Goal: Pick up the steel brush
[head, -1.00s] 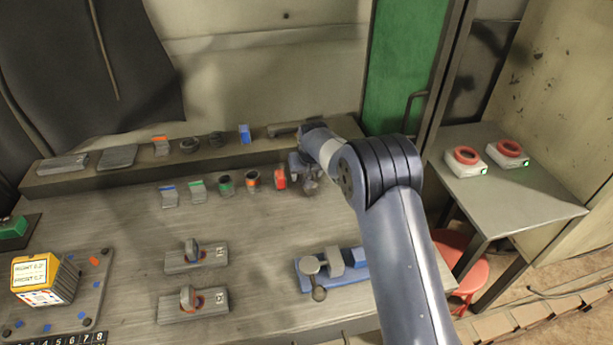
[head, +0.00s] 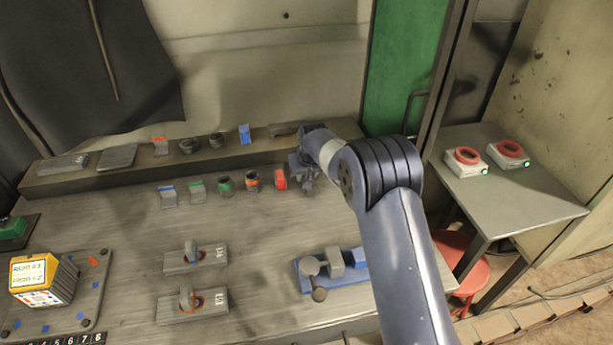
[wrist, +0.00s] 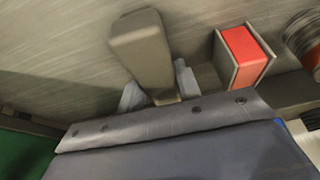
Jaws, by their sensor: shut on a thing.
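In the wrist view, a grey-brown bar-shaped thing, which I take for the steel brush (wrist: 143,45), stands between the two pale fingers of my gripper (wrist: 160,90). The gripper is shut on it. Its lower end is hidden behind my gripper body, and I cannot make out bristles. In the head view, my gripper (head: 306,172) is at the right end of the front row of small items, just right of a red block. The held thing is hard to tell from the gripper there. I cannot tell whether it is clear of the bench.
The red block in a grey holder (wrist: 243,55) is close beside my gripper, with a dark round item (wrist: 305,40) beyond it. A raised ledge (head: 70,182) runs behind. A blue-based fixture (head: 333,268) lies in front. A green panel (head: 400,70) rises behind my arm.

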